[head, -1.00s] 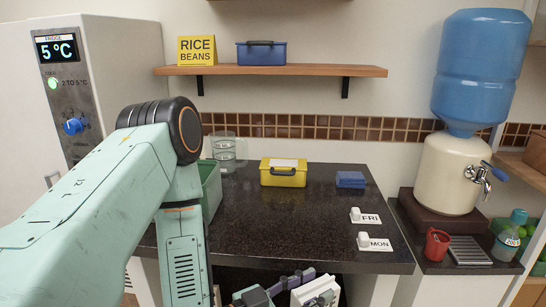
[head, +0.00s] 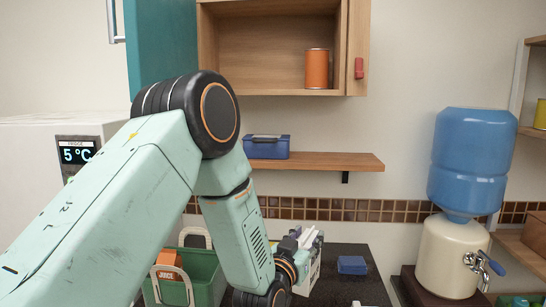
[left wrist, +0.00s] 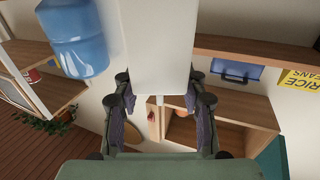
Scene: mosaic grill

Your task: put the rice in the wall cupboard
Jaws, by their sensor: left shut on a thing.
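The wall cupboard (head: 245,50) is open at the top of the head view, its teal door (head: 158,50) swung out to the left. An orange can (head: 317,68) stands inside at the right; the rest of the visible floor is bare. My left gripper (head: 297,242) is below the cupboard, over the counter, shut on a white box (head: 312,272), apparently the rice. In the left wrist view the white box (left wrist: 157,45) is between the fingers (left wrist: 158,88), its label not readable. The cupboard (left wrist: 250,108) shows beyond, upside down. My right gripper is out of view.
A shelf (head: 335,161) with a blue lunch box (head: 268,147) hangs below the cupboard. A green crate (head: 208,270) with a juice carton (head: 168,277) is left of the gripper. A water dispenser (head: 448,255) stands right. The air before the cupboard is clear.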

